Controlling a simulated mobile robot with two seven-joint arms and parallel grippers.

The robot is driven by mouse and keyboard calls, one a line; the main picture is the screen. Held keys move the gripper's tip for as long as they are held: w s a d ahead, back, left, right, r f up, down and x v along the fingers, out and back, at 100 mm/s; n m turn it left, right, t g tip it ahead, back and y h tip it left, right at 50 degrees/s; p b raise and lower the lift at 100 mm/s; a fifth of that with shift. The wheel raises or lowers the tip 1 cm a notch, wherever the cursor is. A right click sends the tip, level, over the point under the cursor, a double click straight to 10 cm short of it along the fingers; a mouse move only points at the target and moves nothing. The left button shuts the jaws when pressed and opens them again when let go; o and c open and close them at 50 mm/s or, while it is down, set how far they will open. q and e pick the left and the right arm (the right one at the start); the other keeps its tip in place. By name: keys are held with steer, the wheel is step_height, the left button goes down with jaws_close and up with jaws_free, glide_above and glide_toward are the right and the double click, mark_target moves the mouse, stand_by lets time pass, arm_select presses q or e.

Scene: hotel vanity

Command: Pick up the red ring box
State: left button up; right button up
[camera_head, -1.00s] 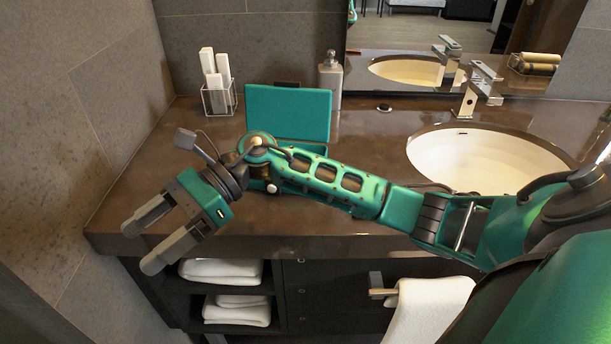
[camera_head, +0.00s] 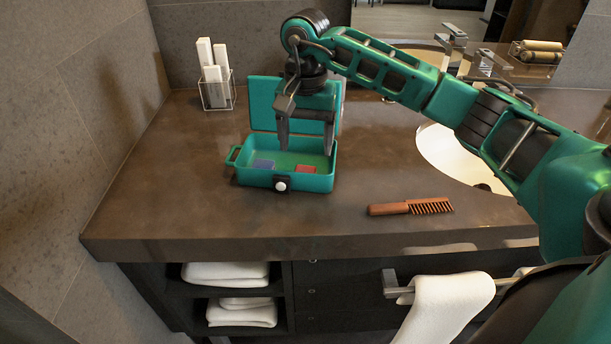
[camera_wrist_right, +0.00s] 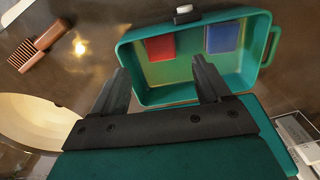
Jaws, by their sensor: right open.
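The red ring box (camera_head: 306,169) lies inside the open green case (camera_head: 240,178), toward its right front. It also shows in the right wrist view (camera_wrist_right: 160,47), near the case's front wall. My right gripper (camera_head: 307,150) points down over the case with its fingers apart and nothing between them. In the right wrist view its fingertips (camera_wrist_right: 160,72) are on the lid side of the red box, apart from it. A blue box (camera_head: 263,164) lies in the left part of the case. My left gripper is not in view.
The case's raised lid (camera_head: 262,105) stands behind my right gripper. A wooden comb (camera_head: 410,207) lies to the right, in front of the sink (camera_head: 440,160). A wire holder (camera_head: 217,97) with white items stands at the back left. The counter left of the case is clear.

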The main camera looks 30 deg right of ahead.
mark_target(305, 170)
steer(key=shift+f, duration=3.5)
steer(key=c, duration=1.1)
steer(key=shift+c, duration=0.2)
